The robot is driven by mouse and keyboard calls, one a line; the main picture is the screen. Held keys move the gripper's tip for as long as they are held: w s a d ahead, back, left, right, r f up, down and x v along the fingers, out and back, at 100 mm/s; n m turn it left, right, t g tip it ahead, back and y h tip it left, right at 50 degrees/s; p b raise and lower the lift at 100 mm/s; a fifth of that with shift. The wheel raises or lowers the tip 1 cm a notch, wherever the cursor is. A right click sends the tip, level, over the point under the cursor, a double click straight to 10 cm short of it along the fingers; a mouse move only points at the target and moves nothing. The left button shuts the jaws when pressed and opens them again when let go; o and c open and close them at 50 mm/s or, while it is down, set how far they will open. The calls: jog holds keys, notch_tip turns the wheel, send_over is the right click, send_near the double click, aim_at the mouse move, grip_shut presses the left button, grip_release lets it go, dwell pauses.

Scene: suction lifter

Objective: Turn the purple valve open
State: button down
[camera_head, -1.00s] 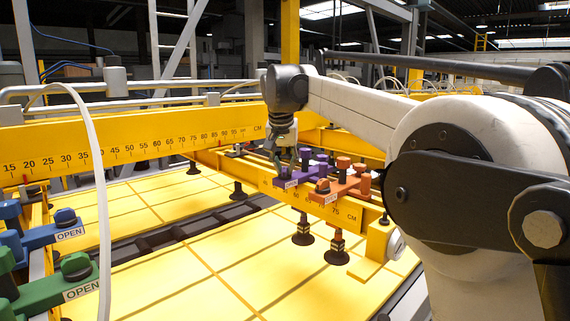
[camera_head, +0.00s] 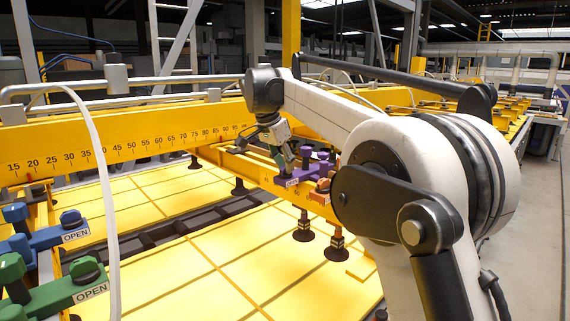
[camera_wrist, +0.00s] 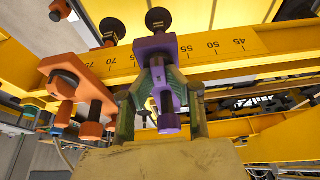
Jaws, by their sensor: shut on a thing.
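The purple valve (camera_head: 316,168) sits on the yellow beam in the head view, with a white label at its near left end. My gripper (camera_head: 290,164) is at the valve's left end, tilted. In the wrist view, the purple valve (camera_wrist: 156,45) lies between the two greenish fingers of my gripper (camera_wrist: 160,88). The fingers are shut on the valve from both sides.
The orange valve (camera_wrist: 72,80) is close beside the purple one, partly behind my arm in the head view. Blue (camera_head: 47,238) and green (camera_head: 52,293) valves labelled OPEN stand at the left. Black suction cups (camera_head: 336,253) hang under the beam (camera_wrist: 205,52).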

dwell(0.5)
jog(key=c, duration=1.7)
grip_release()
jog(key=v, duration=1.2)
jog(key=shift+w+r, duration=0.1)
jog(key=shift+d, duration=0.1)
